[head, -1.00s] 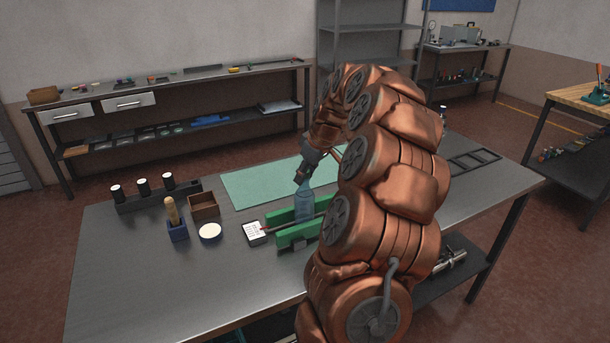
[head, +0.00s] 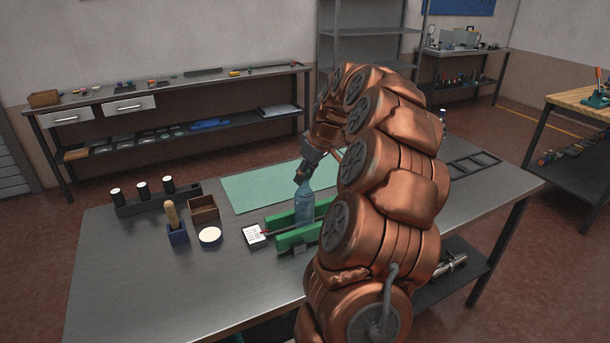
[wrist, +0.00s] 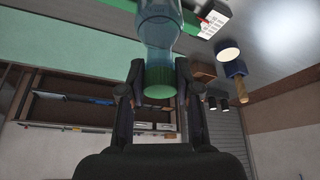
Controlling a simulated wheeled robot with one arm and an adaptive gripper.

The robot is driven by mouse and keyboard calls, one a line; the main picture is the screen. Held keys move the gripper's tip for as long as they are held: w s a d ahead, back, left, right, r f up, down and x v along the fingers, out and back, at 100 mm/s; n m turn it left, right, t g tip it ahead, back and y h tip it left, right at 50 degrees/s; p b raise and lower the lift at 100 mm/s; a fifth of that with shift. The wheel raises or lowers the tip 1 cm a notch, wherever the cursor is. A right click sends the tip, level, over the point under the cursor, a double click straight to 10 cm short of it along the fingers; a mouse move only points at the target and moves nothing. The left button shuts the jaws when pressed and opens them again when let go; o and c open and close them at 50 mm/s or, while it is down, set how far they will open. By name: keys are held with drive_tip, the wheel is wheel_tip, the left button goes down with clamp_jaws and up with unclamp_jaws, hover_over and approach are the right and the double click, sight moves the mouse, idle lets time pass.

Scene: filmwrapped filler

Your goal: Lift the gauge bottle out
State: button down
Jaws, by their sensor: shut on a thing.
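The gauge bottle (head: 304,208) is a clear bluish bottle standing upright between the green jaws of a holder (head: 294,238) on the metal workbench. Its lower end is hidden by the front green jaw, so I cannot tell whether it touches the bench. My gripper (head: 302,181) comes down from above and is shut on the bottle's neck. In the wrist view the fingers (wrist: 158,85) close on both sides of the neck, just by the green cap (wrist: 160,82). The bottle's body (wrist: 160,25) runs to the top of that view.
A white card-like device (head: 254,236) lies left of the holder. A white round dish (head: 210,236), a blue holder with a wooden-handled tool (head: 175,228), a brown box (head: 204,208) and a rack of dark containers (head: 158,198) stand further left. A green mat (head: 270,184) lies behind.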

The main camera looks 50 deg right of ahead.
drive_tip(key=shift+r, duration=0.25)
drive_tip(key=shift+r+p, duration=0.85)
drive_tip(key=shift+r, duration=4.05)
wheel_tip(320, 180, up, 8)
drive_tip(key=p, duration=0.2)
drive_tip(key=shift+f+p, duration=0.2)
drive_tip(key=shift+p, duration=0.2)
